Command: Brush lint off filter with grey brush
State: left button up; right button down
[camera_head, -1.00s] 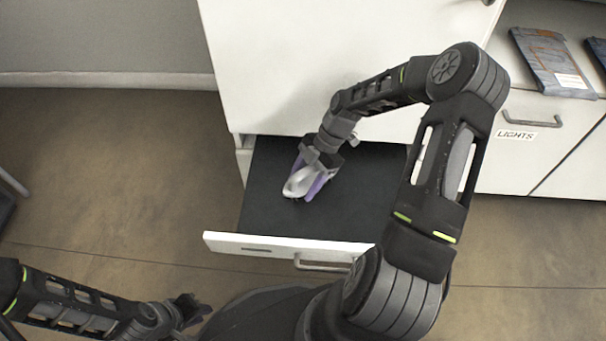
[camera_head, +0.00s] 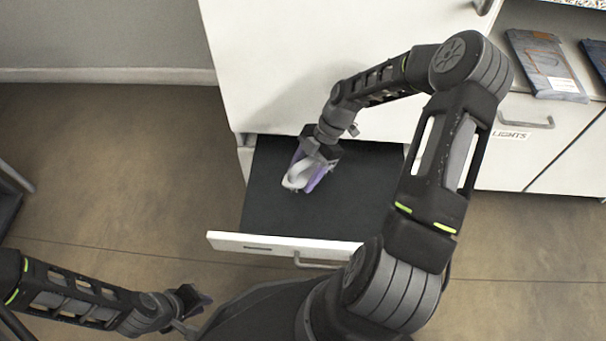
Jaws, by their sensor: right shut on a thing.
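My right gripper (camera_head: 308,172) reaches down into an open drawer and is shut on a light grey brush (camera_head: 296,179). The brush is partly hidden by the purple-padded fingers. It is over the dark filter (camera_head: 362,188), a flat black surface that fills the drawer. I cannot tell whether the brush touches it. My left gripper (camera_head: 198,303) is at the lower left, away from the drawer. Its fingers are small and partly overlapped by my own body, so its opening is unclear.
The white drawer front (camera_head: 228,242) with a metal handle (camera_head: 318,263) stands out from the white cabinet (camera_head: 290,60). Folded jeans packets (camera_head: 548,62) lie on a counter at the upper right, above a drawer labelled LIGHTS (camera_head: 511,135).

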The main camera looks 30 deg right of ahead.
aim_at(307, 160)
jog(key=shift+r, duration=0.15)
jog(key=shift+r+p, duration=1.2)
jog(key=shift+r, duration=0.25)
